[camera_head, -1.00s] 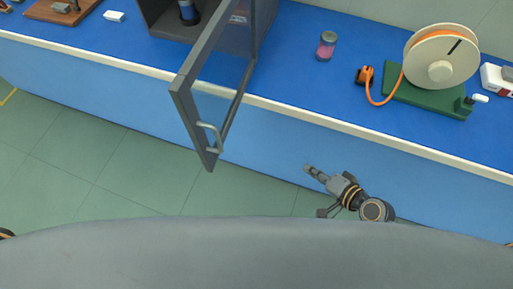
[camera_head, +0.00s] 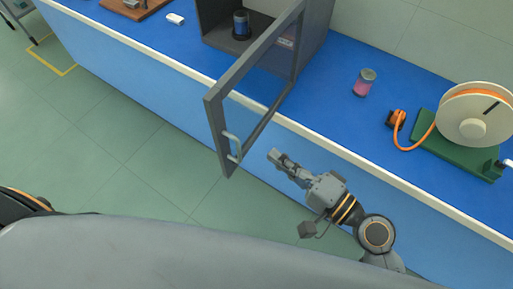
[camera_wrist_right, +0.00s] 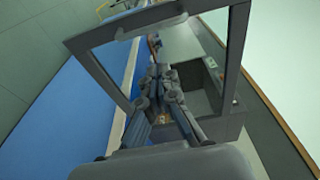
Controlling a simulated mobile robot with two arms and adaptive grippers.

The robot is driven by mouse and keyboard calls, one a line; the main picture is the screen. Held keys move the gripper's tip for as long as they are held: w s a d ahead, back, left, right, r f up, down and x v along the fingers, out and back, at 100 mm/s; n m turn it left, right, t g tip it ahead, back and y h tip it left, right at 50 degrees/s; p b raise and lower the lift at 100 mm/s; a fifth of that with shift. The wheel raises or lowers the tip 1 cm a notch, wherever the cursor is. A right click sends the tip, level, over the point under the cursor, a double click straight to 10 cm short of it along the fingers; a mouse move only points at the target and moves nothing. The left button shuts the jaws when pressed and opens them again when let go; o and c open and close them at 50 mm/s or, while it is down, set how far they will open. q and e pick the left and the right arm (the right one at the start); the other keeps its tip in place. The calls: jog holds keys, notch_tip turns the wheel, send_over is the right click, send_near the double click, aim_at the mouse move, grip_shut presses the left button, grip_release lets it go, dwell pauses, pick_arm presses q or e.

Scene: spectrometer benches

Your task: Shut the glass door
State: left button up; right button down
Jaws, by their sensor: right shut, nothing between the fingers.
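The glass door (camera_head: 217,125) of a grey cabinet (camera_head: 313,48) stands open in the head view, jutting out over the bench's front edge. Its pale handle (camera_head: 232,147) is near the free lower end of the frame. My right gripper (camera_head: 275,156) is shut and empty, just to the right of the door and apart from it in the head view. In the right wrist view my right gripper (camera_wrist_right: 160,72) shows in front of the door frame (camera_wrist_right: 235,50), with the handle (camera_wrist_right: 150,27) above it. My left gripper is out of view; only part of a dark arm shows at left.
Inside the cabinet stands a dark blue cylinder (camera_head: 241,24). On the blue bench (camera_head: 330,90) are a pink jar (camera_head: 364,82) and an orange-cable reel (camera_head: 474,115) on a green base. The floor (camera_head: 110,150) left of the door is clear.

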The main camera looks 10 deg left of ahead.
jog(key=a, duration=0.1)
jog(key=a+p, duration=0.1)
jog(key=a, duration=0.3)
jog(key=shift+s+f+p, duration=0.1)
jog(key=shift+s+p, duration=0.2)
jog(key=shift+p, duration=0.05)
